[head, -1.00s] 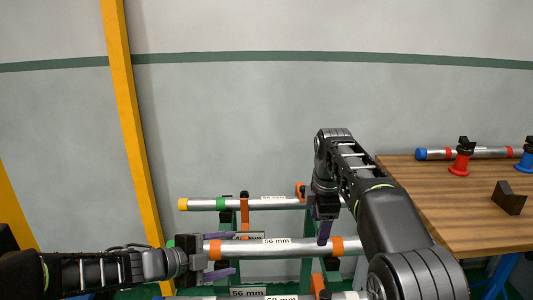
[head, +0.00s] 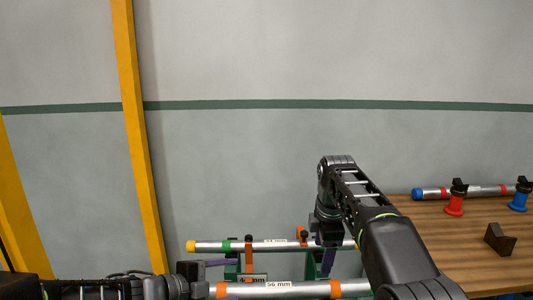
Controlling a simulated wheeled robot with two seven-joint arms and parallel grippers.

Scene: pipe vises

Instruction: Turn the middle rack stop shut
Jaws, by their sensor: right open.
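A rack with orange stop parts stands at the lower middle of the head view. One orange stop (head: 302,235) stands at the far pipe, close to my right gripper, and an orange upright (head: 249,256) is further left. I cannot tell which one is the middle stop. My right gripper (head: 326,258) is open, pointing down, with its purple fingers over the rack. My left gripper (head: 225,263) is beside the left end of the near pipe; its fingers are partly hidden.
The far pipe (head: 208,246) has a yellow end and a green band. A wooden table (head: 450,235) at the right holds a pipe with a blue end (head: 418,193), a red stand (head: 454,206), a blue stand (head: 519,202) and a dark block (head: 500,239). A yellow post (head: 140,140) stands at the left.

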